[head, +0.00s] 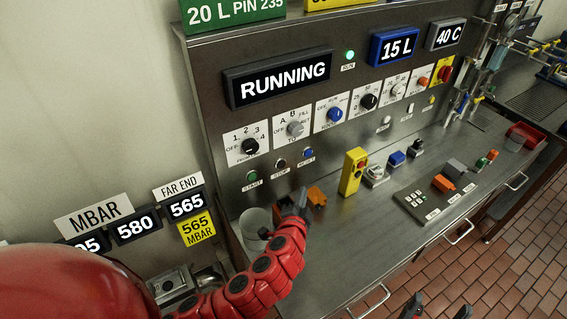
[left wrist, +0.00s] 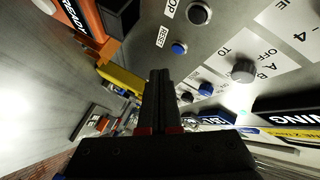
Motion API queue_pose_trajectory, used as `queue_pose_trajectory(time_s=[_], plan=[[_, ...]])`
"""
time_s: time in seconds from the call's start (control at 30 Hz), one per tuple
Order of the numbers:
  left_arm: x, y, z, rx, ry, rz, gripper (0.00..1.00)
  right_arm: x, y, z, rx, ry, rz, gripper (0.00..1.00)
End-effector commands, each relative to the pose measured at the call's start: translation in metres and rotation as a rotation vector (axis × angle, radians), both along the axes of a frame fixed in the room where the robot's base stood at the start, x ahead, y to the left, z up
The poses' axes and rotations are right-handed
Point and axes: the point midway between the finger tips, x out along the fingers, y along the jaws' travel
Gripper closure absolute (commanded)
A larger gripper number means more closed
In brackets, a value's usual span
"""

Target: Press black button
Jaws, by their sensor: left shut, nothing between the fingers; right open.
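The black button (head: 281,163), above a STOP label, is on the upright steel panel between a green START button (head: 252,176) and a blue RESET button (head: 308,152). In the left wrist view the black button (left wrist: 199,13) is at the top, right of my fingers, with the blue button (left wrist: 179,48) below it. My left gripper (head: 301,196) is shut and empty, low in front of the panel, below the black button in the head view and apart from it. Its closed fingers also show in the left wrist view (left wrist: 160,75). My right gripper (head: 437,306) is open at the bottom edge.
An orange block (head: 316,197) sits right beside my left gripper. A pale cup (head: 254,226) stands left of it on the steel bench (head: 350,250). A yellow switch box (head: 353,171) stands to the right. Several rotary knobs line the panel above the buttons. The bench front is clear.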

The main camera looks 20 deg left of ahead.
Motion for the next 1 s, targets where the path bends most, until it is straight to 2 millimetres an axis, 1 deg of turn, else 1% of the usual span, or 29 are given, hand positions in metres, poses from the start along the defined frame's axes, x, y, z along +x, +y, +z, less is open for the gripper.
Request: queue_pose_trajectory(time_s=[0.23, 0.37, 0.63, 0.8, 1.0], plan=[[0.004, 0.005, 0.002, 0.000, 0.000, 0.000, 1.00, 0.000, 0.000, 0.006, 0.000, 0.000, 0.000, 0.19], [0.013, 0.018, 0.003, 0.003, 0.002, 0.004, 1.00, 0.000, 0.000, 0.016, 0.000, 0.000, 0.000, 0.19], [0.037, 0.047, 0.004, 0.000, 0.000, 0.002, 1.00, 0.000, 0.000, 0.036, 0.000, 0.000, 0.000, 0.19], [0.048, 0.061, 0.001, 0.000, 0.001, 0.002, 1.00, 0.000, 0.000, 0.038, 0.000, 0.000, 0.000, 0.19], [0.054, 0.068, 0.000, -0.001, 0.000, -0.002, 1.00, 0.000, 0.000, 0.039, 0.000, 0.000, 0.000, 0.19]])
